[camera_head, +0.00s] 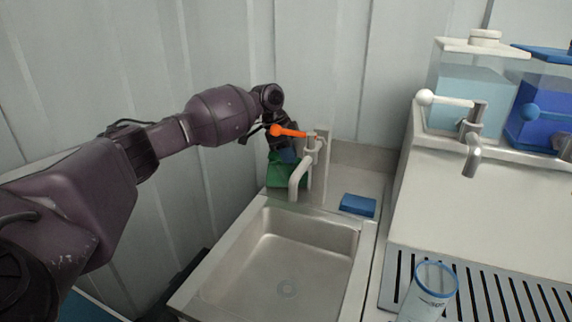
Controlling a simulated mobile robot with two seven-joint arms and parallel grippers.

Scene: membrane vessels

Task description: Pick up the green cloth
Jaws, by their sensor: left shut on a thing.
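The green cloth (284,173) is at the back left corner of the sink, beside the tap's spout. My left gripper (284,152) is over it, behind the orange tap handle, and is shut on the cloth. The tap handle and spout hide part of the gripper and cloth. I cannot tell whether the cloth still touches the sink ledge. My right gripper is not in view.
The tap (301,174) with its orange handle (290,131) stands close to my gripper. A blue sponge (358,205) lies on the ledge right of it. The sink basin (285,255) is empty. At right are a cup (428,293), a slotted drain (490,290) and dispenser tanks (474,90).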

